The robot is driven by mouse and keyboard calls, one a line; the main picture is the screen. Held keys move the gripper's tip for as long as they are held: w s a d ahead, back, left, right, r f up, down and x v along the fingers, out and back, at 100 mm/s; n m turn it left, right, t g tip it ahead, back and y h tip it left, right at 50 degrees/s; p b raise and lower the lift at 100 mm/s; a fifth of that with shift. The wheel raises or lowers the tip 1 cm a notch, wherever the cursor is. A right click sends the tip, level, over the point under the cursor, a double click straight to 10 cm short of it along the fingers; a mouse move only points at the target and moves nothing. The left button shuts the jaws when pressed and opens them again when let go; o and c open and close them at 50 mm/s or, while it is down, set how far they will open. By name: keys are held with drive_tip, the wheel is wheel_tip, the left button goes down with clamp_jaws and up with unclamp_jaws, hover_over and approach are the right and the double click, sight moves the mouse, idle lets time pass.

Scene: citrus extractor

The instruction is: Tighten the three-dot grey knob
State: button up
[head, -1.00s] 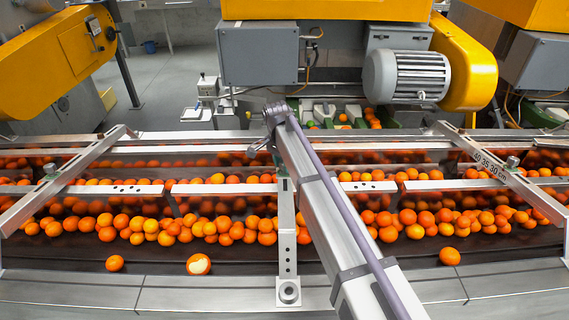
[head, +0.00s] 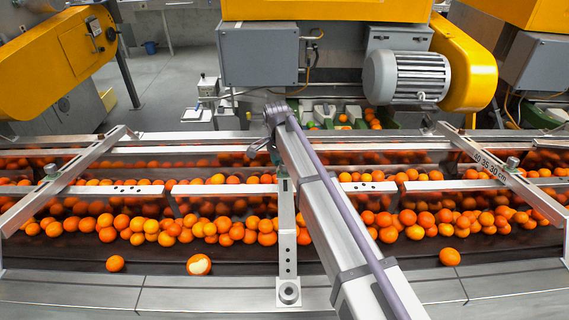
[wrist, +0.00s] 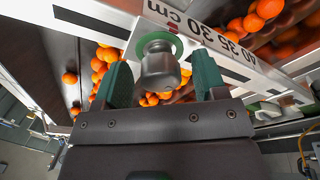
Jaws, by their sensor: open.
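A grey metal knob (wrist: 159,68) on a green disc sits on a pale bar marked in cm in the wrist view. My gripper (wrist: 160,61) is open, with one green finger on each side of the knob. I see gaps between the knob and both fingers, and I cannot tell whether either touches it. No dots are legible on the knob. In the head view, my gripper (head: 263,148) is small, at the far end of my arm over the middle bracket, and the knob there is mostly hidden.
Other knobs sit on the left bar (head: 51,171) and the right bar (head: 512,162). Many oranges (head: 200,228) lie on the dark belt below. Metal rails (head: 110,189) cross the area. A grey box (head: 258,53) and a motor (head: 407,76) stand behind.

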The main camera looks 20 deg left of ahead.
wheel_tip(320, 180, up, 11)
drive_tip(key=a+p, duration=0.1)
drive_tip(key=p, duration=0.9)
drive_tip(key=shift+w+a+f, duration=0.2)
drive_tip(key=shift+w+a, duration=0.15)
drive_tip(key=shift+w, duration=0.05)
drive_tip(key=s+d+n, duration=0.2)
drive_tip(key=s+d, duration=0.5)
drive_tip(key=d, duration=0.7)
drive_tip(key=s+d+n+y, duration=0.1)
drive_tip(key=s+d, duration=0.6)
drive_tip(key=d, duration=0.7)
drive_tip(key=s+d+n, duration=0.3)
drive_tip(key=s+d, duration=0.4)
drive_tip(key=d, duration=0.7)
drive_tip(key=shift+s+d+f+t+y, duration=0.15)
drive_tip(key=shift+s+d+t+y, duration=0.15)
drive_tip(key=shift+d+t+y, duration=0.1)
